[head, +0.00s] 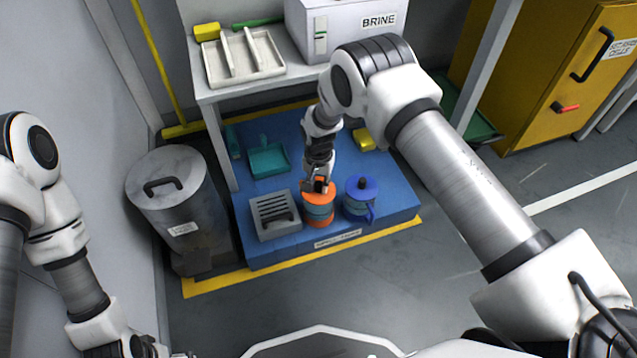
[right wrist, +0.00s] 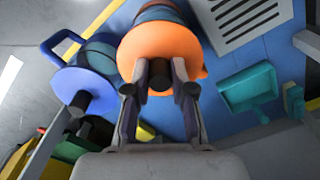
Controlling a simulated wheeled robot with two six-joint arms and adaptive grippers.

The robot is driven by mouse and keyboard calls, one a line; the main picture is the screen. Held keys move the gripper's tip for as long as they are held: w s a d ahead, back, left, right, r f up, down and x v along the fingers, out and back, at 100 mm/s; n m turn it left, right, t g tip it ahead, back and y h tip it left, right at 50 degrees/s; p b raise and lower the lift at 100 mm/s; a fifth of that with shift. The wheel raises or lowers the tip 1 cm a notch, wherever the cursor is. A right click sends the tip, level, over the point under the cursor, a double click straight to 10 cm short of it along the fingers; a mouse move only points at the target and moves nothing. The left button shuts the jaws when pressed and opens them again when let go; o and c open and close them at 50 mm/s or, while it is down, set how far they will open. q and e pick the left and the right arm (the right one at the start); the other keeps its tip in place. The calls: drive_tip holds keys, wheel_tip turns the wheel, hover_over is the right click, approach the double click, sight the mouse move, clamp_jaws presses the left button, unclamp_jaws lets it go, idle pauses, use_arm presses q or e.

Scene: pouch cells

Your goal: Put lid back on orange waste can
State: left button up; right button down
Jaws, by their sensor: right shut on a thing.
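The orange waste can (head: 318,214) stands on the blue platform in the head view, between a grey slotted box and a blue can. Its orange lid (right wrist: 160,48) shows in the right wrist view, with a dark knob in its middle. My right gripper (head: 319,186) is over the can and shut on the lid's knob; it also shows in the right wrist view (right wrist: 160,80). The lid lies at the can's top; whether it is fully seated cannot be told. My left arm is at the left edge, and its gripper is not clearly visible.
A blue can (head: 360,201) with its own lid stands close on the right. The grey slotted box (head: 275,214) is close on the left. A teal dustpan (head: 268,160) lies behind. A large metal bin (head: 178,205) stands left of the platform. A shelf overhangs the back.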

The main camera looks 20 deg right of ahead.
drive_tip(key=shift+f, duration=0.1)
idle(0.7)
drive_tip(key=shift+c, duration=2.1)
unclamp_jaws()
drive_tip(key=shift+r+p, duration=2.85)
drive_tip(key=shift+r, duration=0.7)
clamp_jaws()
drive_tip(key=shift+f, duration=0.15)
drive_tip(key=shift+f+b, duration=1.95)
drive_tip(key=shift+f, duration=0.7)
